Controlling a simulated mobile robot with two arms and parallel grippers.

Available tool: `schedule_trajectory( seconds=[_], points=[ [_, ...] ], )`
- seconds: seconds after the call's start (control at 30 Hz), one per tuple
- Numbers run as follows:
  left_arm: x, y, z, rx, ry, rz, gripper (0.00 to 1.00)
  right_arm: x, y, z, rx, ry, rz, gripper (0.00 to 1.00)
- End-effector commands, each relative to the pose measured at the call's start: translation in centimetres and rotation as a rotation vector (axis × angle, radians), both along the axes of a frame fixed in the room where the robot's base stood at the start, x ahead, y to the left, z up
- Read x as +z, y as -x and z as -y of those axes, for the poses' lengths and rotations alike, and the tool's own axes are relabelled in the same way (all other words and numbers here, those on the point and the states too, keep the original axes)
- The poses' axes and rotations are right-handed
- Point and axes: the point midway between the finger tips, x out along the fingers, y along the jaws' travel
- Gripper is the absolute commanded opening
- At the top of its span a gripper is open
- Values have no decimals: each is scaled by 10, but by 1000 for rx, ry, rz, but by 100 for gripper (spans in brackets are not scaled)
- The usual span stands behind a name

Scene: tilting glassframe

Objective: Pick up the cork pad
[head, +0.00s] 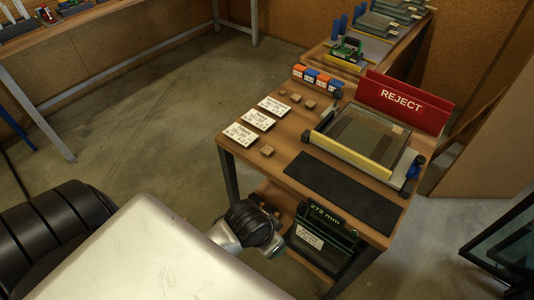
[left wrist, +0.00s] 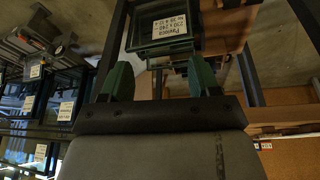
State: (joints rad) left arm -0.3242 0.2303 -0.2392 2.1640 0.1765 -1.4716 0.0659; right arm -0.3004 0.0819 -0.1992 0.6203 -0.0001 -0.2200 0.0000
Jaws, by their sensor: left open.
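Small tan cork pads lie on the wooden bench in the head view. One cork pad (head: 267,151) sits alone near the front left edge, beside a white label card. Several more, such as this cork pad (head: 296,98), lie farther back. My left gripper (left wrist: 160,80) shows in the left wrist view with its two green fingers wide apart and nothing between them. In the head view, an arm of mine is low beside the bench's front, and its fingers are not clear there. No cork pad is recognisable in the left wrist view. My right gripper is not in view.
On the bench (head: 238,158) are white label cards (head: 258,119), a dark mat (head: 345,192), a glass-holding frame (head: 347,156) with a yellow bar, and a red REJECT panel (head: 402,101). A labelled glass rack (head: 322,240) stands under the bench's front. The floor to the left is clear.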

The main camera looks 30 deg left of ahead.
Motion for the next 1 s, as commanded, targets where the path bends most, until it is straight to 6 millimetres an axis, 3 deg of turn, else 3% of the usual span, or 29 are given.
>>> schedule_trajectory(
  seconds=[0.27, 0.47, 0.63, 0.8, 1.0],
  points=[
    [34, -49, 13, -138, 17, -27, 62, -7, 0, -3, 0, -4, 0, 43],
    [52, -98, -5, -178, -33, -102, 62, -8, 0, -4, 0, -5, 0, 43],
    [78, -143, -45, -119, -91, -179, 62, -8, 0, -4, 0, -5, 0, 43],
    [122, -185, -103, 24, -129, -250, 62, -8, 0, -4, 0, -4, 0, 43],
    [162, -206, -149, 161, -120, -292, 62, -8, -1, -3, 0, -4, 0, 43]
  ],
)
